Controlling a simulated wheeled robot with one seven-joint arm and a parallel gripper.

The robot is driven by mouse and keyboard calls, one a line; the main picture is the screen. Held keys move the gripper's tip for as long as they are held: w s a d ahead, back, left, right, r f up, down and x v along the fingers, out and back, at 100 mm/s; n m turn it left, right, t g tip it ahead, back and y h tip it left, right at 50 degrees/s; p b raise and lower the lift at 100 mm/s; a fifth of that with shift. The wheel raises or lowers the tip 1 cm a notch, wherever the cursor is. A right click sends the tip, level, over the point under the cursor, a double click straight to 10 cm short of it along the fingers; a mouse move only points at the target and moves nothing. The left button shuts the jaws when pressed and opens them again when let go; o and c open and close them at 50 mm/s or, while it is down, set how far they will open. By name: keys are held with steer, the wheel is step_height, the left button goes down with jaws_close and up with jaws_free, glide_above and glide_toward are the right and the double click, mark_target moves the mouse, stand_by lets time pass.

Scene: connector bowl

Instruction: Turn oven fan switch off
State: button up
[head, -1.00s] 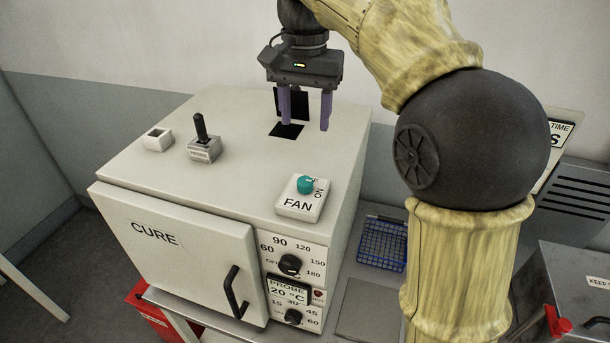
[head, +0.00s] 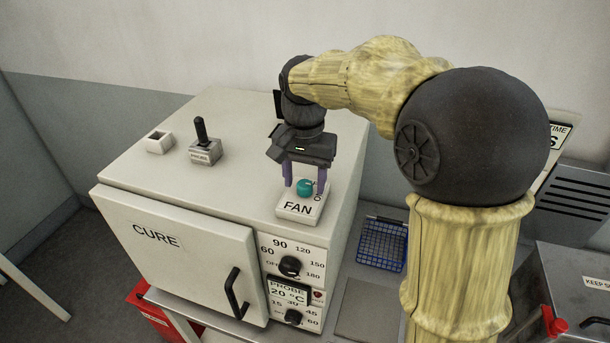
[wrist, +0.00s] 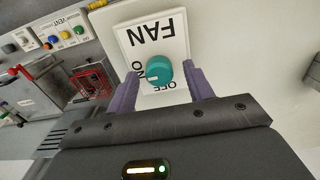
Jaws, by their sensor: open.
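The fan switch is a teal knob (head: 304,188) on a white plate marked FAN (head: 297,208), on the oven's top (head: 232,178) near its front right corner. My gripper (head: 304,180) points down just behind and over the knob, with its purple fingers apart. In the wrist view the teal knob (wrist: 158,72) lies between and just beyond the two open fingers (wrist: 164,85). ON and OFF are printed beside it, and its pale mark is on the side near ON. I cannot tell whether a finger touches the knob.
A black toggle switch (head: 201,142) and a small white socket box (head: 159,141) stand to the left on the oven top. The CURE door (head: 180,255) is shut.

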steer(key=shift+f, duration=0.15)
steer(key=c, duration=1)
